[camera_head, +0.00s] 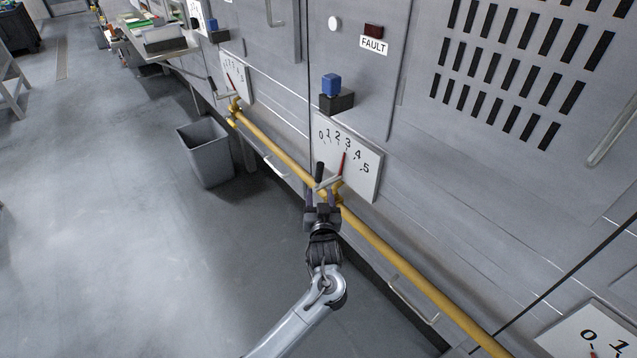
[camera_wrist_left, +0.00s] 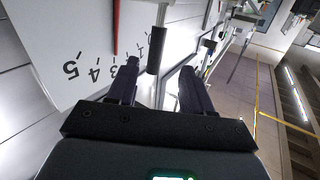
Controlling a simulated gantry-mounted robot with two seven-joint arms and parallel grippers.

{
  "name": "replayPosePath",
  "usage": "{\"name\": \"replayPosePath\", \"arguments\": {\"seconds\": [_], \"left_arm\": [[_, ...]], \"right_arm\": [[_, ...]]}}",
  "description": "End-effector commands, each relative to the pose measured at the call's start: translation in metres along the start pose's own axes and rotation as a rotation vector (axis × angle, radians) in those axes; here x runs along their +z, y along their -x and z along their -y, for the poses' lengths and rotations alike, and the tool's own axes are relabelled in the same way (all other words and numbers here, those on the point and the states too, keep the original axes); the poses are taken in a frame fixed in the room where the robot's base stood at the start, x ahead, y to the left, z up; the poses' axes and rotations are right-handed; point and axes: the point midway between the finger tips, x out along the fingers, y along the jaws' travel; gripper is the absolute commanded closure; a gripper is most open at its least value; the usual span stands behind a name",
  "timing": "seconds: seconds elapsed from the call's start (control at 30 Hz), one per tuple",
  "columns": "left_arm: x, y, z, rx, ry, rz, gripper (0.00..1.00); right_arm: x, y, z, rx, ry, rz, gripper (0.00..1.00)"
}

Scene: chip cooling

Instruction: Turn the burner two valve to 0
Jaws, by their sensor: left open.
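The valve's dial plate (camera_head: 366,182) is white, marked 0 to 5, and mounted on the grey wall panel. Its red pointer (camera_head: 342,164) points up near 3. The valve handle has a grey lever and a black grip (camera_head: 319,172) standing to the left of the pointer. My left gripper (camera_head: 321,194) is open just below the grip. In the left wrist view, the black grip (camera_wrist_left: 156,50) appears between the fingertips of my left gripper (camera_wrist_left: 163,68), slightly beyond them. The red pointer (camera_wrist_left: 116,25) and plate (camera_wrist_left: 60,40) also show there. Contact cannot be told. My right gripper is out of view.
A yellow pipe (camera_head: 275,151) runs along the wall behind the gripper. A second dial (camera_head: 235,78) is farther left, and another (camera_head: 593,333) at lower right. A grey bin (camera_head: 206,150) stands on the floor. A blue knob (camera_head: 331,85) sits above the dial. The floor at left is open.

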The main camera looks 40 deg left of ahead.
Motion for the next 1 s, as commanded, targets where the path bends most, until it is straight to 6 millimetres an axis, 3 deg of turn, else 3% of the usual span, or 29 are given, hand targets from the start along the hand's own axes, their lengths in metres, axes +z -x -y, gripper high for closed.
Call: {"name": "replayPosePath", "arguments": {"seconds": [0.27,0.7,1.0], "left_arm": [[-0.001,-0.023,-0.001,-0.002,0.006,-0.011,0.49],[-0.001,-0.091,-0.002,-0.001,0.006,-0.01,0.49],[-0.002,-0.109,-0.001,-0.001,0.007,-0.008,0.49]], "right_arm": [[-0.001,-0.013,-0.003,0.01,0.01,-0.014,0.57],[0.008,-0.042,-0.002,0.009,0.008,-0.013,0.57],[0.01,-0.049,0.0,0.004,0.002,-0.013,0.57]]}}
